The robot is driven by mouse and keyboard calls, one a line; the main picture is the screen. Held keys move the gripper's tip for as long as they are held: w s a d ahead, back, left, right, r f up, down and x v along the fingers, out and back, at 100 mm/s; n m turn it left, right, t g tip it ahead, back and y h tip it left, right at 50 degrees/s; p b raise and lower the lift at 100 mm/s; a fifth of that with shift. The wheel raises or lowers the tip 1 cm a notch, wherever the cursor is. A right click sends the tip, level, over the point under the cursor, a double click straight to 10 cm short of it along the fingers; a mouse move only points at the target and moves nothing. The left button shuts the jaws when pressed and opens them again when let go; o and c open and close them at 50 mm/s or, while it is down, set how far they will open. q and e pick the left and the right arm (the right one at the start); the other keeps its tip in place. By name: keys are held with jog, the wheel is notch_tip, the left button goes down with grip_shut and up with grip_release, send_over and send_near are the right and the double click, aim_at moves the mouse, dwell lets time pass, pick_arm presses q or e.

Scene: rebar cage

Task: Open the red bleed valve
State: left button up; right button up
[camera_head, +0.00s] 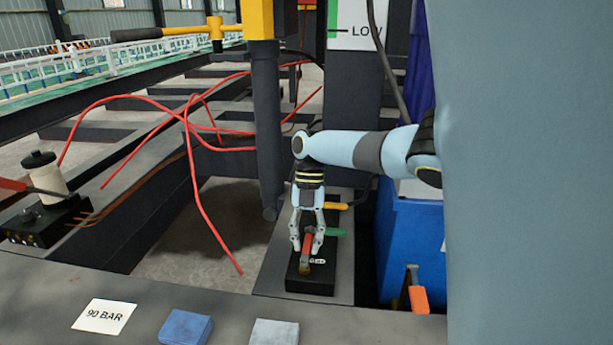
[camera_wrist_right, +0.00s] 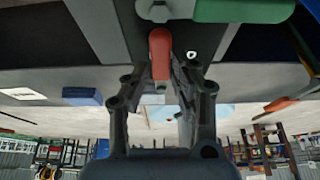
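The red bleed valve handle (camera_head: 307,243) stands on a black valve block (camera_head: 312,284) with a small white label, at the lower middle of the head view. My right gripper (camera_head: 308,248) points down over it, one finger on each side of the red handle. In the right wrist view the red handle (camera_wrist_right: 160,52) lies between the fingertips (camera_wrist_right: 162,72), close to both pads; I cannot tell whether they press on it. A green handle (camera_head: 335,232) and a yellow handle (camera_head: 335,206) stick out just behind. My left gripper is not in view.
A blue box (camera_head: 408,250) with an orange handle (camera_head: 416,296) stands right of the block. A "90 BAR" card (camera_head: 104,316), a blue block (camera_head: 186,327) and a grey block (camera_head: 274,332) lie in front. Red hoses (camera_head: 190,150) hang at left. A dark post (camera_head: 268,130) stands behind.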

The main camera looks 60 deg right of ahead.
jog(key=shift+o, duration=1)
jog(key=v, duration=1.2)
jog(key=shift+a+f, duration=0.1)
jog(key=shift+a, duration=0.05)
